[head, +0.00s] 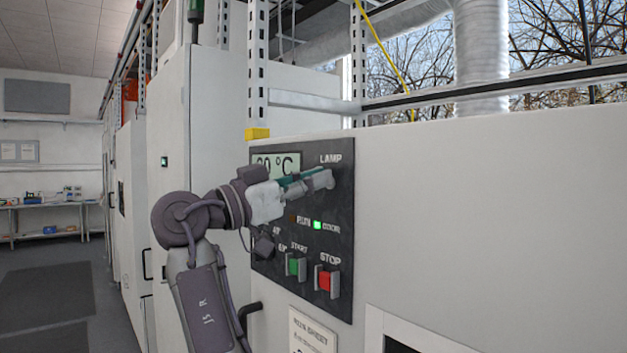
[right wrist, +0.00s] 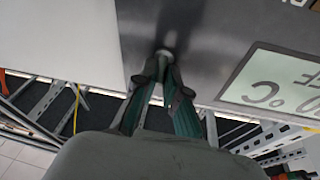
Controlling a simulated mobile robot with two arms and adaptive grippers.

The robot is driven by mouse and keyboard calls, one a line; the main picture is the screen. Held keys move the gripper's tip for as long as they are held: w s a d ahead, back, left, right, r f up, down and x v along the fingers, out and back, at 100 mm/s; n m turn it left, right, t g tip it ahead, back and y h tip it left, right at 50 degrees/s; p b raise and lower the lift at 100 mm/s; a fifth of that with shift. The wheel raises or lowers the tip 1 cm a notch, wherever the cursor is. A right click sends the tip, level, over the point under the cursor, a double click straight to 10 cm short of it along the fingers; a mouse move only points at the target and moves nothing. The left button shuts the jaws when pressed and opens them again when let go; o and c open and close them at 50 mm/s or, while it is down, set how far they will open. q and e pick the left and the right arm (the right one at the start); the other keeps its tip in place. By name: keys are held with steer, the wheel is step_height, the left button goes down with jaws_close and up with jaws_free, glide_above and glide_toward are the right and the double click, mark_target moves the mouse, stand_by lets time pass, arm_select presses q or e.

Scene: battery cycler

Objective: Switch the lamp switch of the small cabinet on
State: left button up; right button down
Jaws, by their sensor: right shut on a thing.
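The small cabinet (head: 480,200) has a dark control panel (head: 339,228) with a "LAMP" label at its top right. My right gripper (head: 326,179) reaches the panel just below that label. In the right wrist view its two fingers (right wrist: 164,72) are shut on the lamp switch (right wrist: 165,54), a small pale knob on the dark panel. Whether the switch is on or off cannot be told. My left gripper is not in view.
The panel also has a display reading in °C (head: 290,161), a lit green light (head: 317,225), a green START button (head: 296,266) and a red STOP button (head: 325,281), both below my gripper. A yellow block (head: 257,134) sits at the panel's top left corner. Floor at left (head: 50,290) is clear.

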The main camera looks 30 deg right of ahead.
steer(key=c, duration=1.2)
jaws_free()
steer(key=v, duration=1.2)
steer(key=shift+f, duration=0.1)
